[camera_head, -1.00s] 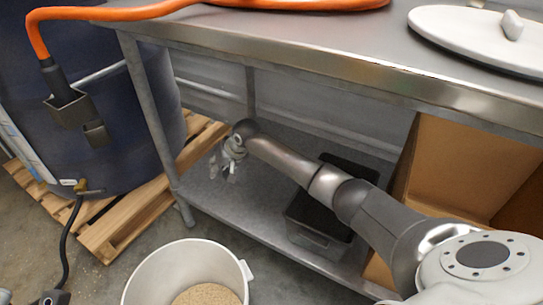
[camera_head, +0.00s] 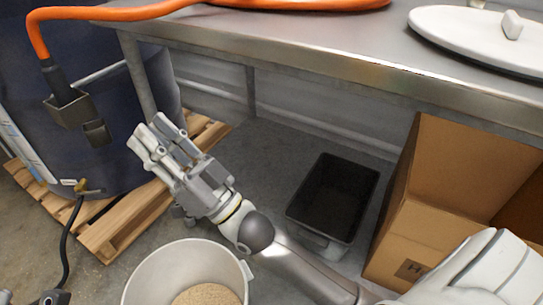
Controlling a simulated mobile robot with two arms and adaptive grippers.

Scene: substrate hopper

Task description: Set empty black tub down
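The empty black tub (camera_head: 322,240) stands upright on the grey lower shelf (camera_head: 262,150) under the steel table, left of the cardboard box. Its dark inside is visible and nothing shows in it. My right gripper (camera_head: 152,132) is up and to the left of the tub, clear of it and above the shelf's left end. Its fingers are spread and nothing shows between them. Only a small grey and black part, probably of my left gripper (camera_head: 50,298), shows at the bottom left corner. Its fingers cannot be made out.
A white bucket (camera_head: 140,278) with tan grain stands on the floor below my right arm. A dark blue barrel (camera_head: 110,160) stands on a wooden pallet (camera_head: 105,235) at left. The steel table (camera_head: 320,62) carries an orange hose and a white lid. A cardboard box (camera_head: 392,250) is at right.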

